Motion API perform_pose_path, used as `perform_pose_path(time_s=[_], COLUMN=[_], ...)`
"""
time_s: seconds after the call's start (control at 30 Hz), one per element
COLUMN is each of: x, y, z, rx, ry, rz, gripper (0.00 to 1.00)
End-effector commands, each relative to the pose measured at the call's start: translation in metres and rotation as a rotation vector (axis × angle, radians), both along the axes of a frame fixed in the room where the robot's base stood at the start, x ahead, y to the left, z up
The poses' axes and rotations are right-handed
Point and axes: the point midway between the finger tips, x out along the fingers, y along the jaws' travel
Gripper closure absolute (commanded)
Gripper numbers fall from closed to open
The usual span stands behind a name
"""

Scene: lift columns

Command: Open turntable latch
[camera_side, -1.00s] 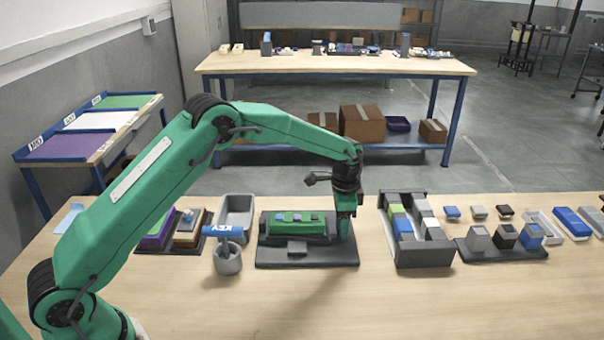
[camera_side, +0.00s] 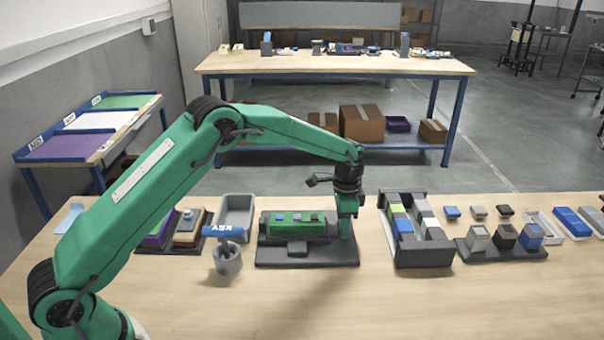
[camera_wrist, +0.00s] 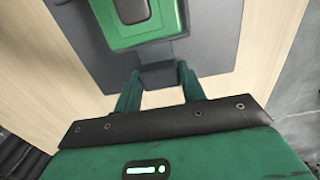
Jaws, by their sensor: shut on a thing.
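The turntable fixture is a dark grey base plate (camera_side: 285,262) carrying a green block (camera_side: 290,229) with small coloured pieces on top. A grey tab sticks out at its front middle. My gripper (camera_side: 346,231) points down at the plate's right end, beside the green block. In the wrist view my gripper (camera_wrist: 159,80) has its two green fingers on either side of a small dark grey block, the latch (camera_wrist: 157,76), and is shut on it. Part of the green block (camera_wrist: 138,22) shows above it. The fingertips' exact contact is hard to see.
Left of the plate stand a grey cup with a blue-handled key (camera_side: 225,233) and a grey bin (camera_side: 236,213). To the right is a dark rack (camera_side: 425,254) of coloured blocks, with a narrow gap to my gripper. The table front is clear.

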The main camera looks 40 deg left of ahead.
Motion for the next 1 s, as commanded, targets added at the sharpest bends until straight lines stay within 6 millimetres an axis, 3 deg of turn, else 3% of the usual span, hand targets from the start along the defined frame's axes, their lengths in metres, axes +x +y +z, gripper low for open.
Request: perform_pose_path(time_s=[0.87, 0.9, 0.97, 1.0], x=[0.013, 0.013, 0.013, 0.012], y=[-0.012, -0.012, -0.012, -0.012], z=[0.0, 0.001, 0.001, 0.0], rx=[-0.001, -0.001, -0.001, -0.001], ry=[-0.007, -0.007, -0.006, -0.005], rz=[-0.001, -0.001, -0.001, -0.001], gripper=[0.75, 0.54, 0.44, 0.44])
